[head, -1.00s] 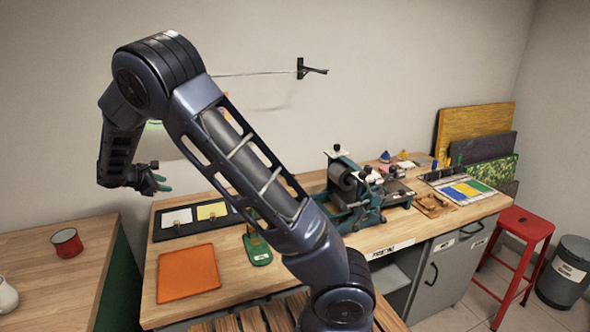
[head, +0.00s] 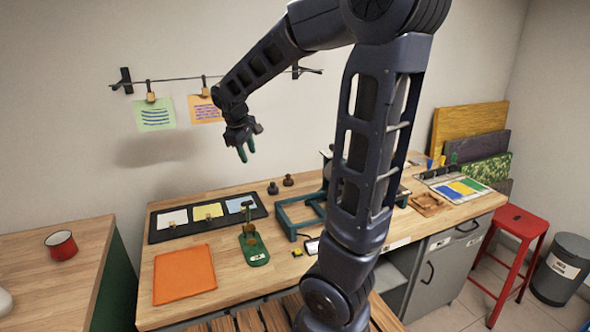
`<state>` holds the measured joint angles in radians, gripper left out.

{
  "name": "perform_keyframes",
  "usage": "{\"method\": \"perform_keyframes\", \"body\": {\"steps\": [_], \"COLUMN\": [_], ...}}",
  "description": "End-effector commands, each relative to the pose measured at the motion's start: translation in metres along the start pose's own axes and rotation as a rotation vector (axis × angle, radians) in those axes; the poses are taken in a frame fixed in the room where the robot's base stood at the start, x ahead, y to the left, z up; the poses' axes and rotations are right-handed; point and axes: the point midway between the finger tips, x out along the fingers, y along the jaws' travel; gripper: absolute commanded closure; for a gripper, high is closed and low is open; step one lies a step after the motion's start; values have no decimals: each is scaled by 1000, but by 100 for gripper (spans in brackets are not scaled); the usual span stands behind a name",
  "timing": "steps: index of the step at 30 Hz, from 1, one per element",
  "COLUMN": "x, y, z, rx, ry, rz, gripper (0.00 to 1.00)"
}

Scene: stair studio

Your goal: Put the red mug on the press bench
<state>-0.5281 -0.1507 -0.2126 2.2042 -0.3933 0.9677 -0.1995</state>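My gripper (head: 243,155) hangs in the air above the back of the bench, fingers pointing down. It is well to the right of the mug and higher than it.
An orange mat (head: 185,274), a black tray with coloured cards (head: 170,234) and a green tool (head: 254,247) lie on the bench. A dark gap separates the counter from the bench. Prints hang on a wire (head: 154,113) behind. A red stool (head: 513,245) stands right.

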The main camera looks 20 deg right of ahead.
Motion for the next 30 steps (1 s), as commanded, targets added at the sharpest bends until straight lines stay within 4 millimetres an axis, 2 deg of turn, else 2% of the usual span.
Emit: {"method": "perform_keyframes", "body": {"steps": [1, 6, 11, 18, 24, 28, 30], "x": [-6, -22, -35, -48, -52, -52, -52], "y": [2, -2, -13, -39, -62, -71, -73], "z": [18, 69, 113, 169, 200, 209, 212], "rx": [51, 208, 351, 561, 698, 745, 757], "ry": [17, 65, 110, 177, 220, 236, 239], "rz": [-15, -64, -99, -135, -149, -152, -153], "gripper": [65, 65, 65, 65, 65, 65, 52]}}
